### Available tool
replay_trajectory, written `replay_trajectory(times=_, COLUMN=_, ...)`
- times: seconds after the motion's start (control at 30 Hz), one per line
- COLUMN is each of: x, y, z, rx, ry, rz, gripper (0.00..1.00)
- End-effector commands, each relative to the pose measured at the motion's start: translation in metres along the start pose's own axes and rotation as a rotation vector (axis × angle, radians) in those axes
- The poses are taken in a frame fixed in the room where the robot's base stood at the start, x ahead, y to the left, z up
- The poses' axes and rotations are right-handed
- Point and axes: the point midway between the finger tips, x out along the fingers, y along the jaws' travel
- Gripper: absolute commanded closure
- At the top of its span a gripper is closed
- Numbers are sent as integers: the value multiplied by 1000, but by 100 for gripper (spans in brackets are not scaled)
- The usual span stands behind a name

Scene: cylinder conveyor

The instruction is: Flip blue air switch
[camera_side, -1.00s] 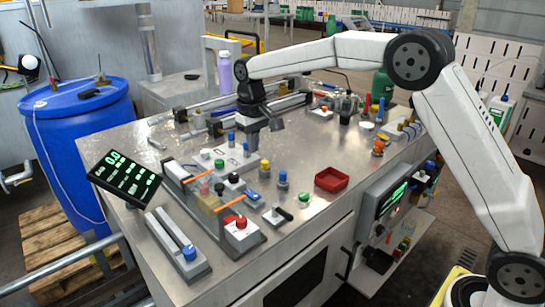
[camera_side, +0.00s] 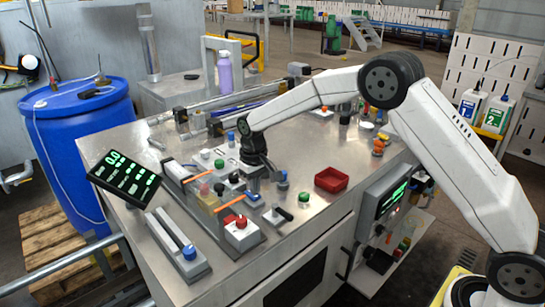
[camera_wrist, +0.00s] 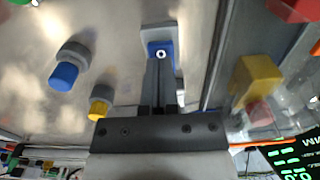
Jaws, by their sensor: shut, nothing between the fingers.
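The blue air switch (camera_side: 253,196) is a small blue rocker on a light grey base, low on the steel bench top. In the wrist view its blue part (camera_wrist: 160,46) shows a white ring mark, straight ahead of my fingers. My gripper (camera_side: 254,188) points down right over the switch, its fingers together and empty. In the wrist view the fingertips (camera_wrist: 159,62) overlap the near edge of the blue part; I cannot tell whether they touch it. The side view partly hides the switch behind my gripper.
A blue-topped knob (camera_side: 283,180) stands close right, with a green button (camera_side: 304,197) and black lever (camera_side: 284,213) nearby. A red tray (camera_side: 331,179) is farther right. A yellow knob (camera_wrist: 100,106) is near my fingers.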

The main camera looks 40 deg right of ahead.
Motion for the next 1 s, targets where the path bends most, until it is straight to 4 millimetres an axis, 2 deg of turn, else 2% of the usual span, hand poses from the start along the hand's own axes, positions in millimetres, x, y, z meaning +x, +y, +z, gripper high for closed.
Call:
replay_trajectory(times=0.13, x=6, y=0, z=0, rx=0, ry=0, rz=0, gripper=100)
replay_trajectory(times=0.47, x=6, y=0, z=0, rx=0, ry=0, rz=0, gripper=100)
replay_trajectory(times=0.6, x=16, y=0, z=5, rx=-1, ry=-5, rz=0, gripper=100)
replay_trajectory(times=1.0, x=19, y=0, z=3, rx=-1, ry=-5, rz=0, gripper=100)
